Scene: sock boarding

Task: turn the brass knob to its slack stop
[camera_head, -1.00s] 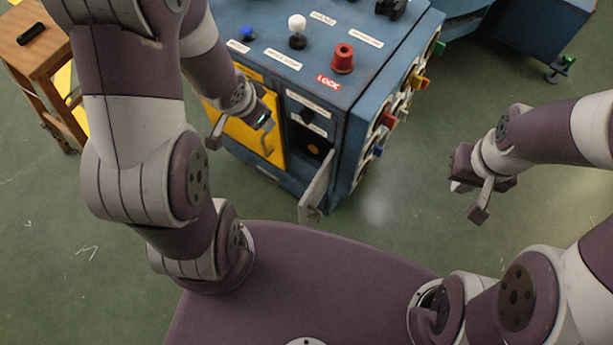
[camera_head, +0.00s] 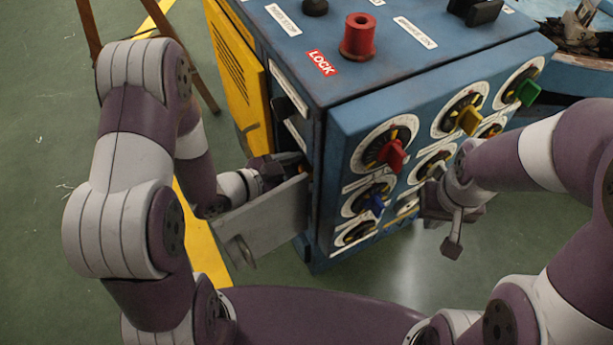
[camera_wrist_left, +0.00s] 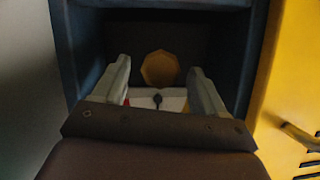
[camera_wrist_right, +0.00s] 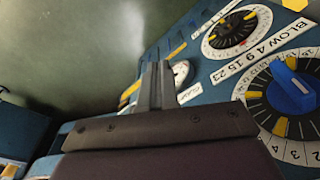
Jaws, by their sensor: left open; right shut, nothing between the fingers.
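The brass knob (camera_wrist_left: 159,68) is a faceted, golden disc at the back of a dark compartment in the blue cabinet, seen in the left wrist view. My left gripper (camera_wrist_left: 158,82) is open, one finger on each side, with the knob framed between and beyond the fingertips. I cannot tell how much gap is left to the knob. In the head view my left gripper (camera_head: 275,170) reaches in at the compartment's mouth, partly hidden behind the open grey door (camera_head: 265,220). My right gripper (camera_wrist_right: 158,85) is shut and empty beside the dial panel; the head view also shows it (camera_head: 435,205).
The yellow door (camera_wrist_left: 295,90) stands right of the compartment. The dial panel (camera_head: 345,120) carries red, yellow, green and blue knobs, close to my right gripper. A red spool-shaped knob (camera_head: 358,38) stands on the cabinet top. Open green floor lies to the left.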

